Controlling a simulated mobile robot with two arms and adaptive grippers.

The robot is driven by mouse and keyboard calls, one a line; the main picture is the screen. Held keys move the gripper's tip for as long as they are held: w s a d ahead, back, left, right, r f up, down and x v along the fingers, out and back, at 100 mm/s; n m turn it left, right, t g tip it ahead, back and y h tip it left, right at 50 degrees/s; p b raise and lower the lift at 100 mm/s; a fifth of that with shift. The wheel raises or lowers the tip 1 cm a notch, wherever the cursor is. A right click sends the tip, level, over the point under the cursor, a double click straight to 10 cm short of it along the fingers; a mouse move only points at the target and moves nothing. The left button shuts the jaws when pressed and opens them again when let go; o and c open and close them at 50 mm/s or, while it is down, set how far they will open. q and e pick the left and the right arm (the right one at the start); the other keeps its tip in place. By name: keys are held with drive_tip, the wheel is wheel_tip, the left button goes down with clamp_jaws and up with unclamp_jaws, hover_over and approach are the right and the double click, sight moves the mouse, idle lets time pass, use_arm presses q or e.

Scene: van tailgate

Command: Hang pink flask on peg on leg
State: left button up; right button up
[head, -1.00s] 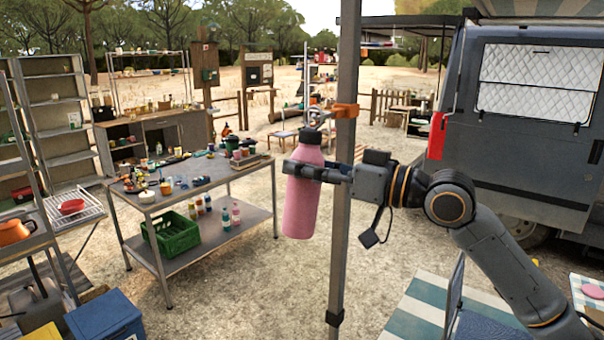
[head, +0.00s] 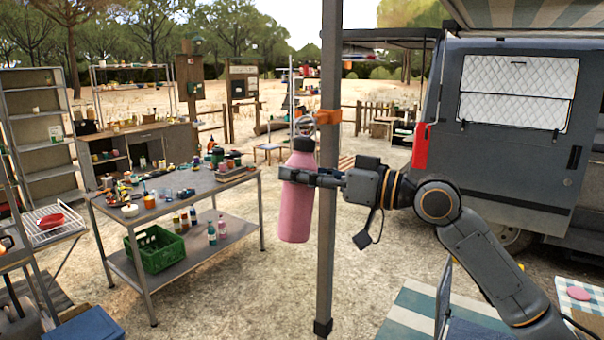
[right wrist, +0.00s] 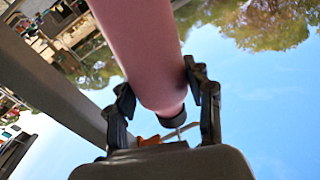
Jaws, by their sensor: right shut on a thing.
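The pink flask (head: 296,205) is upright in my right gripper (head: 312,178), whose fingers close around its upper body. It also shows large in the right wrist view (right wrist: 150,45) between the fingers (right wrist: 165,105). The grey metal leg (head: 327,240) stands just to the right of the flask in the head view. An orange clamp (head: 328,117) is on the leg, level with the flask's top. The flask's cap and loop (head: 303,130) are beside the clamp; I cannot tell whether the loop is over the peg. My left gripper is out of view.
A workbench (head: 185,185) with many small items stands to the left, with a green crate (head: 155,250) on its lower shelf. The grey van (head: 515,165) is at the right. A striped mat (head: 415,312) lies at the lower right.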

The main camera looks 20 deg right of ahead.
drive_tip(key=o, duration=1.6)
drive_tip(key=shift+c, duration=0.2)
drive_tip(key=v, duration=1.2)
